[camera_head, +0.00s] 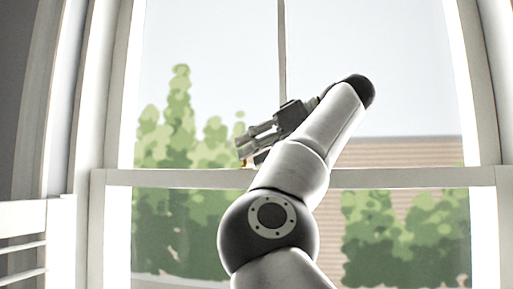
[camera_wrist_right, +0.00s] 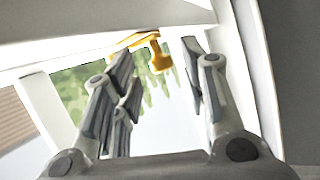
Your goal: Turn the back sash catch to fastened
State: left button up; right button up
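The sash catch is a yellow-orange piece (camera_wrist_right: 157,58) on the white window rail in the right wrist view, with a short stub standing out from the rail. In the head view only a small orange bit of it (camera_head: 243,164) shows at the rail, below my fingertips. My right gripper (camera_head: 243,152) reaches in from the right, just above the rail. Its fingers (camera_wrist_right: 155,65) are spread apart in the wrist view, with the stub in the gap between the tips. I cannot tell whether a finger touches it. My left gripper is out of view.
The white meeting rail (camera_head: 400,178) crosses the window, with glass panes above and below. A thin vertical bar (camera_head: 282,50) divides the upper pane. White frame posts stand at both sides, and a white slatted piece (camera_head: 35,220) is at the lower left.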

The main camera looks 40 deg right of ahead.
jog(key=v, duration=1.2)
dwell(0.5)
